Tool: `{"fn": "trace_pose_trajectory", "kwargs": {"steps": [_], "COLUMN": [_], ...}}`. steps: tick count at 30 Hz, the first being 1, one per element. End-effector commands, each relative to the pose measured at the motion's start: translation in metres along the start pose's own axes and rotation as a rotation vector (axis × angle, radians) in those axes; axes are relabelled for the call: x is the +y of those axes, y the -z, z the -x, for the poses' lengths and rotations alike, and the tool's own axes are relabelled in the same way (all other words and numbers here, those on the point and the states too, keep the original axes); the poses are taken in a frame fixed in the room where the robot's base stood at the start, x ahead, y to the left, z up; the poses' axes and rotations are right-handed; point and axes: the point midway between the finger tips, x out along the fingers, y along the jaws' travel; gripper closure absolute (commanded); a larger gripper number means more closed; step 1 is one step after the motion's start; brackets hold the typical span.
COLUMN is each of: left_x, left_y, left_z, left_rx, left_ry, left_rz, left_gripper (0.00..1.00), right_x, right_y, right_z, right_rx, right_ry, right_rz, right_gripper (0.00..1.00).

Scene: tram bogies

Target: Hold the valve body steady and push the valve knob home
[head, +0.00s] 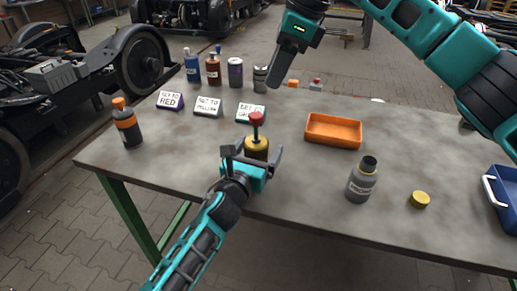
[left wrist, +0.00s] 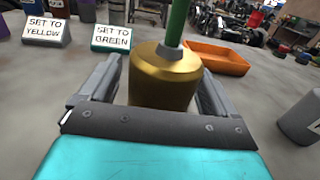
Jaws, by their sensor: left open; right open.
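The valve body (head: 257,148) is a brass-coloured cylinder standing upright near the table's front edge. The valve knob (head: 256,118) is red and stands up on a stem above it. In the left wrist view the valve body (left wrist: 163,78) fills the middle, and its stem (left wrist: 177,24) looks green there; the knob's top is out of that picture. My left gripper (head: 252,156) is open, with one finger on each side of the valve body; I cannot tell whether they touch it. My right gripper (head: 273,80) is open, pointing down above the table's back part, behind the knob and apart from it.
Signs, including SET TO GREEN (head: 251,112), stand behind the valve. An orange tray (head: 333,131) is to its right, then a grey bottle (head: 362,180) and yellow cap (head: 419,199). An orange-capped bottle (head: 128,124) stands left, a blue bin (head: 501,195) far right. Several bottles line the back.

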Motion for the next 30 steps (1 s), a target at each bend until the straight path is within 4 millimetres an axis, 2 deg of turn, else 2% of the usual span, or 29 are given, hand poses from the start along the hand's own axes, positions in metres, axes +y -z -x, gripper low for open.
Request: {"fn": "trace_pose_trajectory", "kwargs": {"steps": [11,30], "left_x": [0.0,0.0], "left_y": [-0.0002,0.0001], "left_z": [-0.0043,-0.004], "left_rx": [-0.001,0.0], "left_ry": [0.0,0.0], "left_rz": [0.001,0.001], "left_gripper": [0.09,0.69], "right_x": [0.0,0.0], "right_y": [-0.0001,0.0], "right_z": [0.0,0.0], "right_rx": [0.0,0.0], "right_ry": [0.0,0.0], "right_rz": [0.0,0.0], "right_gripper": [0.57,0.56]}}
